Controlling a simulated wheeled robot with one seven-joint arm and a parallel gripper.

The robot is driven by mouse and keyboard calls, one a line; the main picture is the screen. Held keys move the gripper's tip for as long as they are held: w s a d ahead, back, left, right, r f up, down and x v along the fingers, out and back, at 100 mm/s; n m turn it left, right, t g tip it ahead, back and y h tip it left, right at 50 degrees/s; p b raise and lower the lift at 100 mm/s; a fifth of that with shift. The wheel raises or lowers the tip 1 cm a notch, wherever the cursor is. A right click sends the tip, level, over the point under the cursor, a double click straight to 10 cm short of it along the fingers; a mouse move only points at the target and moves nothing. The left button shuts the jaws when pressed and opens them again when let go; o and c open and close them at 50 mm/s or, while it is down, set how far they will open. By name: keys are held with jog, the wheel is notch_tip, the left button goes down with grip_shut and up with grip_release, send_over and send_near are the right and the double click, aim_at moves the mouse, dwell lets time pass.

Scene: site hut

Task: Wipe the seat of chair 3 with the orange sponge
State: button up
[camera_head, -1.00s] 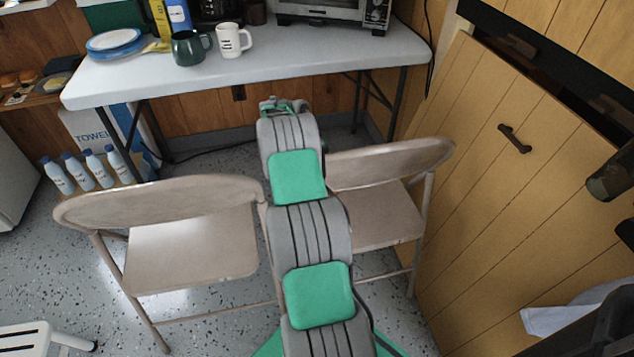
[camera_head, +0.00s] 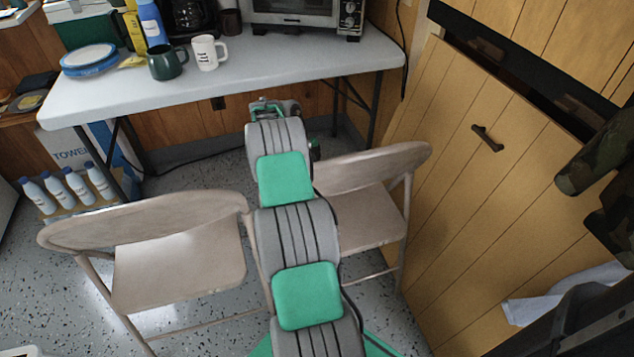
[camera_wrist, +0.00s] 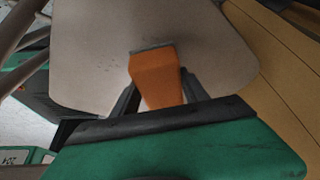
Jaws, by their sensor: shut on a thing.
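The orange sponge (camera_wrist: 156,75) is between the fingers of my gripper (camera_wrist: 157,82) in the wrist view, with a dark grey strip at its far end. It is over a beige chair seat (camera_wrist: 90,50) with small dark marks on it. I cannot tell whether the sponge touches the seat. In the head view two beige folding chairs stand on either side of my arm, a left chair (camera_head: 185,265) and a right chair (camera_head: 372,215). Yellow boards beside the seat in the wrist view suggest the right chair. No chair number is readable.
A white table (camera_head: 250,85) with mugs, plates and a toaster oven (camera_head: 300,14) stands behind the chairs. A yellow plank door (camera_head: 470,200) is close on the right. Blue-capped bottles (camera_head: 65,187) stand at the left. Speckled floor shows at the front left.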

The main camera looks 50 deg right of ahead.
jog(key=shift+r+p, duration=0.9)
jog(key=shift+r, duration=0.8)
jog(key=shift+r, duration=0.1)
notch_tip(320, 180, up, 3)
jog(key=p, duration=0.2)
jog(key=shift+p, duration=0.3)
